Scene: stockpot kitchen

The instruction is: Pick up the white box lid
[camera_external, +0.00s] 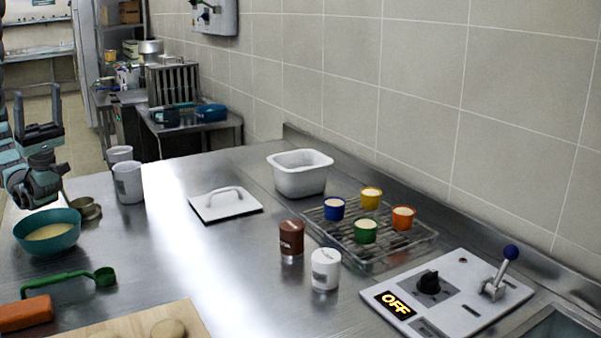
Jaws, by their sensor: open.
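The white box lid (226,204) lies flat on the steel counter, left of the middle of the view, with its arched handle on top. The open white box (300,174) stands behind it to the right, near the wall. My gripper (38,118) is at the far left of the view, raised above the teal bowl and well apart from the lid. Its two fingers point up and are spread apart, with nothing between them.
White mugs (128,183) stand left of the lid, and a teal bowl (47,232) is near the left edge. The counter around the lid is clear.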

